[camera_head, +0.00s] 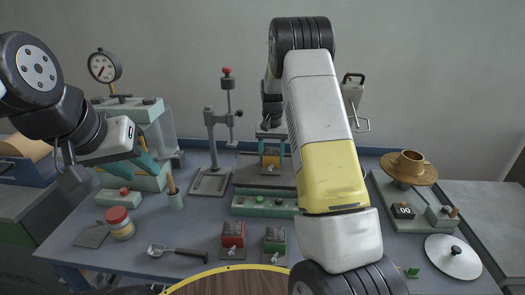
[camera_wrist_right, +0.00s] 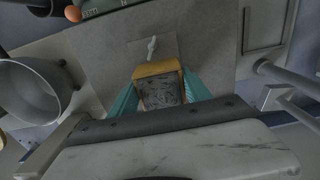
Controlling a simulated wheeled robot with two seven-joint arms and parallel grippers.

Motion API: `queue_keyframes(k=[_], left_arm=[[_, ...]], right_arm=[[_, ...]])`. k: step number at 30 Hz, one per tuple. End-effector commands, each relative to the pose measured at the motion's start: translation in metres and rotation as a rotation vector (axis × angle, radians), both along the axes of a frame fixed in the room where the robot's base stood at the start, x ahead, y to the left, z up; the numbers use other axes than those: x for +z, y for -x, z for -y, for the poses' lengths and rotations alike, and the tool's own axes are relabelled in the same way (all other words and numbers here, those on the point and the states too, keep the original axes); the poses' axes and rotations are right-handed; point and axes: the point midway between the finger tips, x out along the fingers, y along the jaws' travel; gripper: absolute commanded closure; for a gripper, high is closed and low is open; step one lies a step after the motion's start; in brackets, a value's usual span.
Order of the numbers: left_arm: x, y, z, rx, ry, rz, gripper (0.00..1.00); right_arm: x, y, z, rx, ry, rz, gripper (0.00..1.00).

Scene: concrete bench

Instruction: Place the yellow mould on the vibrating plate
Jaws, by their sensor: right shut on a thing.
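The yellow mould (camera_head: 271,164) is between the teal fingers of my right gripper (camera_head: 271,150), which is shut on it. In the right wrist view the mould (camera_wrist_right: 158,72) has grey, rough-looking contents, and the teal fingers of my right gripper (camera_wrist_right: 160,98) press its two sides. The vibrating plate (camera_head: 245,174) is a flat grey plate behind a green control box; it also shows in the wrist view (camera_wrist_right: 215,55). The mould is over the plate; I cannot tell whether they touch. My left gripper (camera_head: 147,163) is at the left, by the press, its opening unclear.
A red mould (camera_head: 232,236) and a green mould (camera_head: 276,240) stand at the front. The green control box (camera_head: 263,204) is before the plate. A stand (camera_head: 211,150) rises left of the plate, and a brass-topped flow table (camera_head: 407,168) stands right. A scoop (camera_head: 178,253) lies front left.

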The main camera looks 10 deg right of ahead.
Motion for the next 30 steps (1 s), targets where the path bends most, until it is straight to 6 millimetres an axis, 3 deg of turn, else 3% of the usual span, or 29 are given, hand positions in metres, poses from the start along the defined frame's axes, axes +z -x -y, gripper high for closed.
queue_keyframes(k=[12,13,16,26,30], left_arm=[[0.0,0.0,0.0,0.0,0.0,0.0,0.64],[0.0,0.0,0.0,0.0,0.0,0.0,0.64],[0.0,0.0,0.0,0.0,0.0,0.0,0.64],[0.0,0.0,0.0,0.0,0.0,0.0,0.64],[0.0,0.0,0.0,0.0,0.0,0.0,0.64]], right_arm=[[-0.008,-0.001,0.0,0.0,0.001,0.003,1.0],[-0.009,0.0,0.0,0.0,0.0,0.001,0.42],[-0.009,0.0,0.0,0.0,0.0,0.001,0.22],[-0.008,0.0,0.0,0.0,0.001,0.002,0.22],[0.005,-0.001,0.0,0.0,0.0,0.005,0.22]])
